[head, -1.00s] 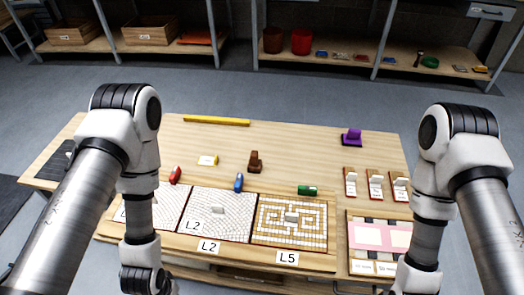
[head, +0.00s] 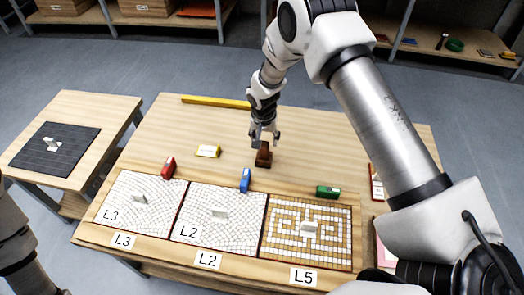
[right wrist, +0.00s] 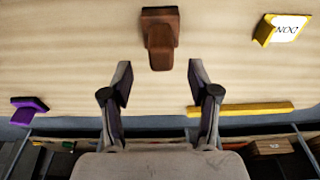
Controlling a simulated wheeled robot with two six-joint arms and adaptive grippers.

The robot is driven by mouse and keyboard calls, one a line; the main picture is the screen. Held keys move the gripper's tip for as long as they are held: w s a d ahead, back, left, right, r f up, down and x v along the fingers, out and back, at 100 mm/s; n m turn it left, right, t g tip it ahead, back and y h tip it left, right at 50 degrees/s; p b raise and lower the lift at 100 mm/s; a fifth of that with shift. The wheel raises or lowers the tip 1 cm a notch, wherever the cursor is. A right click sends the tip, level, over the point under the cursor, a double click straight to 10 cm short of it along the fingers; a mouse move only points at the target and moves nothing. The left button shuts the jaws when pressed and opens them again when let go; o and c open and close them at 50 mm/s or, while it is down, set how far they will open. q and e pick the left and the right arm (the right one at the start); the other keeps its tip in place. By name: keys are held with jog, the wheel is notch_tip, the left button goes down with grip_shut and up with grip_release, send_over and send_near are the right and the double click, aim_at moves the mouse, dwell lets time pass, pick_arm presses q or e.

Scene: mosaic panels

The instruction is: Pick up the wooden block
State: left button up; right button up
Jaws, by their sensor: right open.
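The brown wooden block (head: 264,155) stands on the table behind the mosaic panels, with a wider base and a narrower upper part. It also shows in the right wrist view (right wrist: 160,40), at the top centre. My right gripper (head: 265,138) is open and empty, just above and behind the block in the head view. In the right wrist view its two fingers (right wrist: 160,80) are spread, and the block lies beyond their tips, roughly centred between them. I see no contact. My left gripper is out of view; only part of my left arm shows at the lower left.
Mosaic panels L3 (head: 140,204), L2 (head: 218,216) and L5 (head: 310,232) line the table front. Red (head: 168,167), blue (head: 245,180) and green (head: 328,192) pieces lie behind them. A yellow-edged card (head: 208,151), a yellow bar (head: 215,102) and a purple piece (right wrist: 28,108) are nearby.

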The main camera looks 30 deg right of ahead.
aim_at(264, 144)
jog(key=shift+s+f, duration=0.25)
jog(key=shift+f, duration=0.25)
jog(key=f, duration=0.2)
jog(key=w+f, duration=0.1)
jog(key=f, duration=0.2)
jog(key=shift+w+d+f, duration=0.25)
jog(key=shift+d+f, duration=0.05)
jog(key=shift+f, duration=0.05)
jog(key=shift+r, duration=0.1)
grip_shut()
